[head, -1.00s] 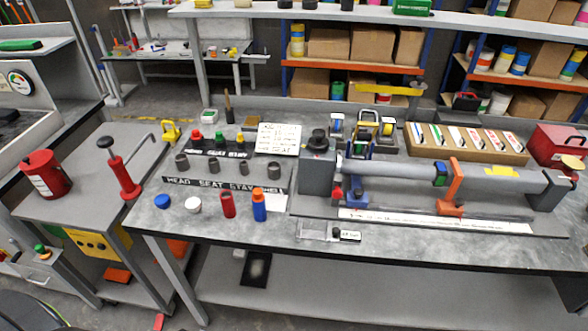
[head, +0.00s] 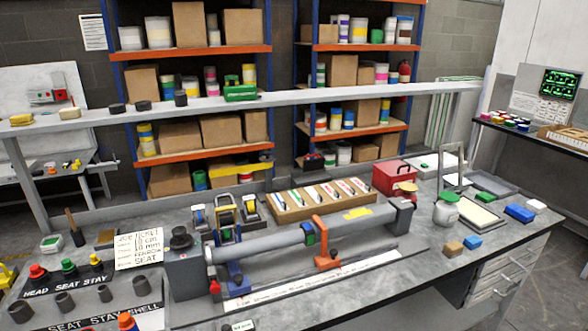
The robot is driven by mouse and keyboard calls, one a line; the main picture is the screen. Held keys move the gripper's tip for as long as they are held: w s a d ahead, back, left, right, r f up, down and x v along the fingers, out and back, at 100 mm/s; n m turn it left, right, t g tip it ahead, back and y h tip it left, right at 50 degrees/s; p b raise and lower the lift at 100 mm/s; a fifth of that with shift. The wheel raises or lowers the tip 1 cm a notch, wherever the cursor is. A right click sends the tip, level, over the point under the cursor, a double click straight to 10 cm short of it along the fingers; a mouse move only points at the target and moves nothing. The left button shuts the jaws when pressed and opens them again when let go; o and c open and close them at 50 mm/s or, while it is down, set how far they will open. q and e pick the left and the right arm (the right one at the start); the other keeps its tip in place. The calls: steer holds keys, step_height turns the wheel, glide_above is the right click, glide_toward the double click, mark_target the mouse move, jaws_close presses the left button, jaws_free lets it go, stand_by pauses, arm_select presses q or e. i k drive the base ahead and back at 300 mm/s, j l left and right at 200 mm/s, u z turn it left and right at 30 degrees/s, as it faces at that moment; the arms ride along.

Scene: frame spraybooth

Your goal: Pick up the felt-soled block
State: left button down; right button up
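I cannot tell for sure which object is the felt-soled block, as no felt sole shows. A small tan block (head: 453,248) lies on the right part of the bench, with a small blue block (head: 472,242) beside it. A larger blue block (head: 520,213) and a white block (head: 536,206) lie farther right. On the long shelf, a yellow block (head: 21,120) and a beige block (head: 70,113) sit at the left. Neither of my grippers is in view.
A grey tube fixture (head: 270,236) fills the middle of the bench (head: 395,290). Behind it are a wooden box of tubes (head: 318,199) and a red toolbox (head: 394,177). A glass jar (head: 446,209) stands near the tan block. Bare bench lies in front of these blocks.

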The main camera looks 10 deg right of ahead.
mark_target(453, 249)
steer(key=z, duration=1.3)
